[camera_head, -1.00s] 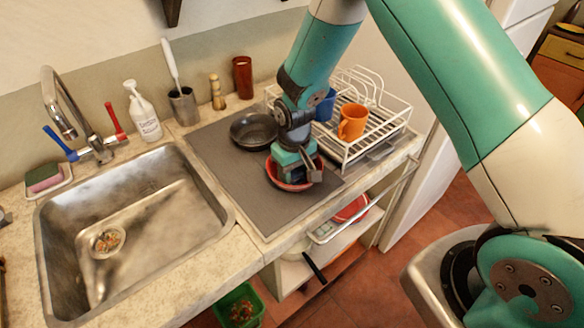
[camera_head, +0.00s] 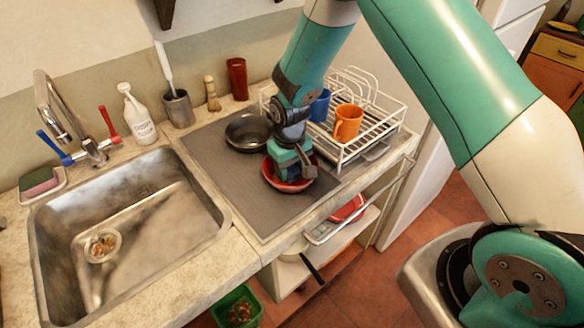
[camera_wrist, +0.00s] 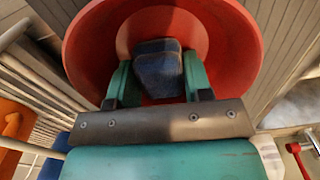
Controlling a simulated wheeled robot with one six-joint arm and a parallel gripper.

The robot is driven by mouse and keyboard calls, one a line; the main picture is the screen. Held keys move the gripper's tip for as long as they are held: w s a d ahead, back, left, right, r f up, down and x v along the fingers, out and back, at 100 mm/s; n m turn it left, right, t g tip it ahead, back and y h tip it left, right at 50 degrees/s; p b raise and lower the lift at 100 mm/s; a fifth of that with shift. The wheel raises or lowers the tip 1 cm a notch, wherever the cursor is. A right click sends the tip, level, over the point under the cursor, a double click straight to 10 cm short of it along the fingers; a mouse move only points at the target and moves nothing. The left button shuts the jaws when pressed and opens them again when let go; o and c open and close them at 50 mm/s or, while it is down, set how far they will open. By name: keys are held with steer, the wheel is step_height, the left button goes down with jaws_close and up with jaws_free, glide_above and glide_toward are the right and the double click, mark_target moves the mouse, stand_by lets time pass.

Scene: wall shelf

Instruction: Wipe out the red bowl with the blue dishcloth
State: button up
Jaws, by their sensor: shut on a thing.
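The red bowl (camera_head: 283,186) stands on the grey mat beside the sink. In the wrist view the red bowl (camera_wrist: 228,40) fills the upper middle. My gripper (camera_head: 290,170) points down into the bowl. In the wrist view my gripper (camera_wrist: 158,88) has its green fingers on both sides of the folded blue dishcloth (camera_wrist: 158,68), shut on it. The cloth is inside the bowl, by its bottom; whether it presses on the bowl cannot be told. In the head view the cloth is hidden by my gripper.
A dark pan (camera_head: 248,132) stands on the grey mat (camera_head: 222,170) just behind the bowl. A white dish rack (camera_head: 372,140) with an orange mug (camera_head: 348,122) and a blue mug (camera_head: 321,106) is close on the right. The sink (camera_head: 130,215) is on the left. The mat's front left is clear.

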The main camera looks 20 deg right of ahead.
steer(key=shift+a+r, duration=0.1)
steer(key=shift+a, duration=0.1)
steer(key=shift+r, duration=0.1)
steer(key=r+p, duration=0.2)
steer(key=r, duration=0.1)
steer(key=r+p, duration=0.2)
steer(key=r, duration=0.1)
steer(key=r+p, duration=0.3)
steer(key=shift+s+d, duration=0.15)
steer(key=shift+s, duration=0.15)
